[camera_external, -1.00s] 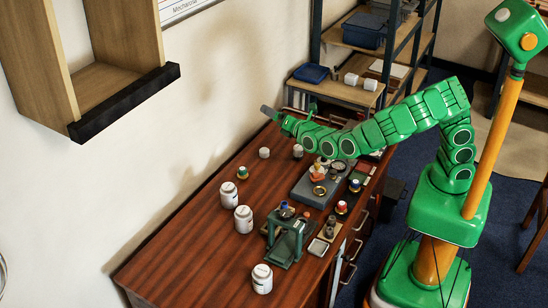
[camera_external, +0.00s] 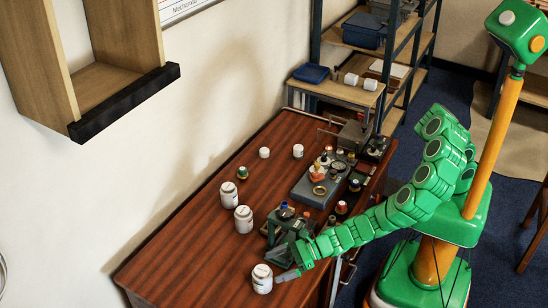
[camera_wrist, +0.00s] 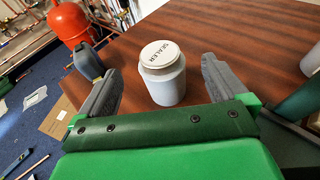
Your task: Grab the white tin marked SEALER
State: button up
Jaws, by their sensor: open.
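The white tin marked SEALER (camera_wrist: 163,78) stands upright on the wooden table, its lid text readable in the wrist view. In the external view the white tin (camera_external: 262,280) is at the table's near end. My gripper (camera_wrist: 160,75) is open, with one grey finger on each side of the tin and a visible gap to both. In the external view my gripper (camera_external: 282,268) is low at the tin's right side. Whether the fingers touch the tin is not seen; they appear apart from it.
A green press-like stand (camera_external: 283,228) is close behind my gripper. Two other white tins (camera_external: 243,219) (camera_external: 228,195) stand farther back along the table (camera_external: 190,255). A grey tray with small parts (camera_external: 318,185) lies beyond. The table is clear left of the tin.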

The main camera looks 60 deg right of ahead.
aim_at(258, 270)
jog(key=shift+w+a+f, duration=0.45)
jog(key=shift+w+a, duration=0.05)
jog(key=shift+w, duration=0.15)
jog(key=shift+x, duration=2.35)
jog(key=shift+w+a+f, duration=0.2)
jog(key=shift+w+a, duration=0.15)
jog(key=shift+a, duration=0.15)
jog(key=c, duration=1.3)
